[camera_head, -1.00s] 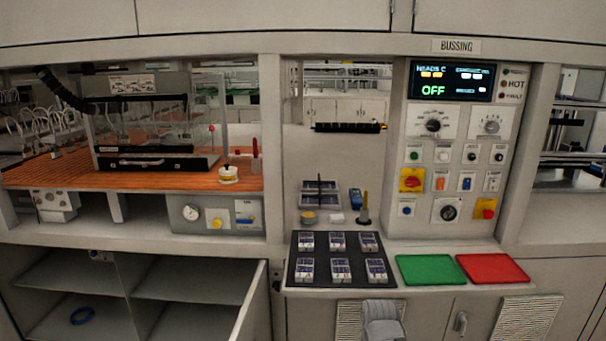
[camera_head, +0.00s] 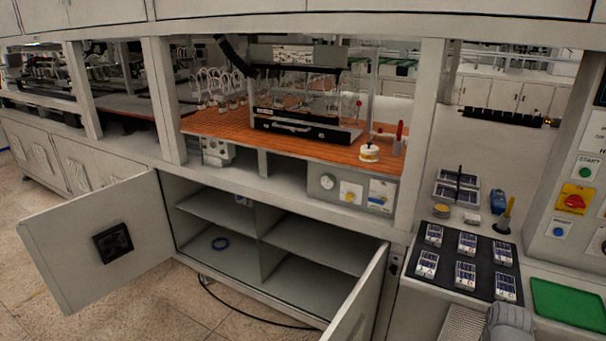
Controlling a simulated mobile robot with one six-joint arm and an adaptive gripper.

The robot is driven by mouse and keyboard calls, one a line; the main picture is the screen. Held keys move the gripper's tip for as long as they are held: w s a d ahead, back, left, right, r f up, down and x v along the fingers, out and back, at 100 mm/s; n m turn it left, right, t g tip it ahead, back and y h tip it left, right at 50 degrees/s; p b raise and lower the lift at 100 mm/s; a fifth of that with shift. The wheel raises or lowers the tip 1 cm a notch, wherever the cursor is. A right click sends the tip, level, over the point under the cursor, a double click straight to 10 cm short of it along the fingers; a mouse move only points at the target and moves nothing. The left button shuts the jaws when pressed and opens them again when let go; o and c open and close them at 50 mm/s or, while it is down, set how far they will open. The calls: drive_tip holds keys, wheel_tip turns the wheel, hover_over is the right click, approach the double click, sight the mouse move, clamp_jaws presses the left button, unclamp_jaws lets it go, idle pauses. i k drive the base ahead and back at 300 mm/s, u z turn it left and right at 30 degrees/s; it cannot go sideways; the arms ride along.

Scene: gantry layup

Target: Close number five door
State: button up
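A low cabinet stands open under the orange-topped station. Its left door (camera_head: 95,240) is swung far out and has a square black panel on its face. Its right door (camera_head: 360,300) also stands open, seen nearly edge-on. I see no number on either door, so I cannot tell which is number five. A grey rounded part at the bottom right looks like part of my arm. My gripper's fingers do not show.
A black mat (camera_head: 450,268) with several small cells and a green tray (camera_head: 568,304) lie on the right counter. A black cable (camera_head: 250,316) runs on the floor below the cabinet. Tiled floor (camera_head: 40,290) is clear at the left. Shut cabinet doors (camera_head: 40,155) line the far left.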

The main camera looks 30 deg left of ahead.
sight(62, 240)
drive_tip(key=u, duration=3.3)
drive_tip(key=i, duration=1.3)
drive_tip(key=u, duration=0.1)
